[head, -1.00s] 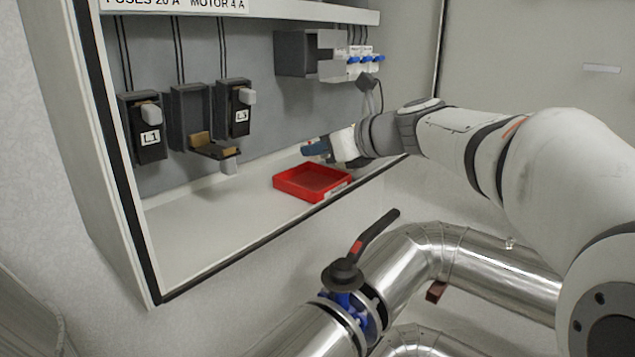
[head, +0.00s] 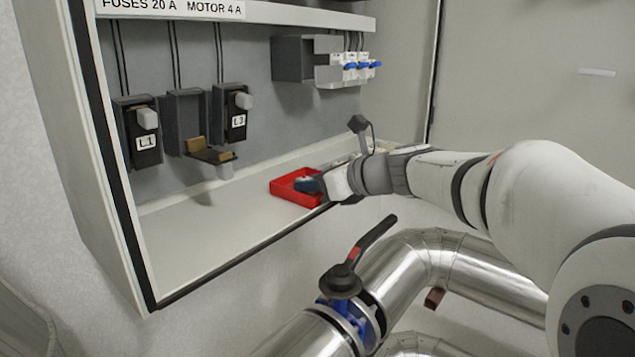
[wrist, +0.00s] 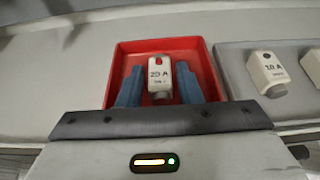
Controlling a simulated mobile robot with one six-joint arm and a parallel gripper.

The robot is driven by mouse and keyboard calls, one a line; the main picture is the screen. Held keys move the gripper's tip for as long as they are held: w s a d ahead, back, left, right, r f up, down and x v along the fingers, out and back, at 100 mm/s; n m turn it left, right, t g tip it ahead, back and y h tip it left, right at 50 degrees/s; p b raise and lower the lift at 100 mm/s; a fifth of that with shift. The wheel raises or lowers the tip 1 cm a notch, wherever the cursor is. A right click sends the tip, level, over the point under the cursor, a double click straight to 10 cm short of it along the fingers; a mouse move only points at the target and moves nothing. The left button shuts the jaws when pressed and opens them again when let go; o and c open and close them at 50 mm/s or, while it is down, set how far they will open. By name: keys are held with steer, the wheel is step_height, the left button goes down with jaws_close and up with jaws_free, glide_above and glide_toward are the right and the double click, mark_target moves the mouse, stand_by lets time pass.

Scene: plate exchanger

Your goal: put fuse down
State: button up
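The fuse (wrist: 160,79) is a small white block with a red dot and a label that seems to read 20 A. In the wrist view it is in the red tray (wrist: 125,60), between my two blue fingers. My gripper (wrist: 159,75) looks open, with a narrow gap on each side of the fuse. In the head view my gripper (head: 308,185) reaches down into the red tray (head: 281,191) on the cabinet floor, and the fuse is hidden there.
A grey holder (wrist: 235,72) with white 10 A fuses stands right of the tray. Fuse holders L1 (head: 138,138) and L3 (head: 230,115) flank an open one (head: 187,120) with its flap down. A black-handled valve (head: 342,281) and pipes are in front. The cabinet floor's left side is clear.

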steer(key=shift+o, duration=1)
steer(key=shift+r, duration=0.2)
steer(key=v, duration=1.2)
steer(key=s+d+f+n+g+h, duration=0.1)
steer(key=s+d+f+n+h, duration=0.1)
steer(key=s+f+n, duration=0.4)
steer(key=s+d+f+n+g+h, duration=0.2)
steer(key=s+f+n+h, duration=0.3)
steer(key=f+n, duration=0.6)
steer(key=s+d+f+n+g+h, duration=0.2)
steer(key=s+d+f+n+h, duration=0.1)
steer(key=s+f+n, duration=0.5)
steer(key=shift+s+d+f+n+h+b, duration=0.3)
steer(key=shift+d+f+h+b, duration=0.2)
steer(key=shift+d, duration=0.2)
steer(key=shift+w, duration=0.1)
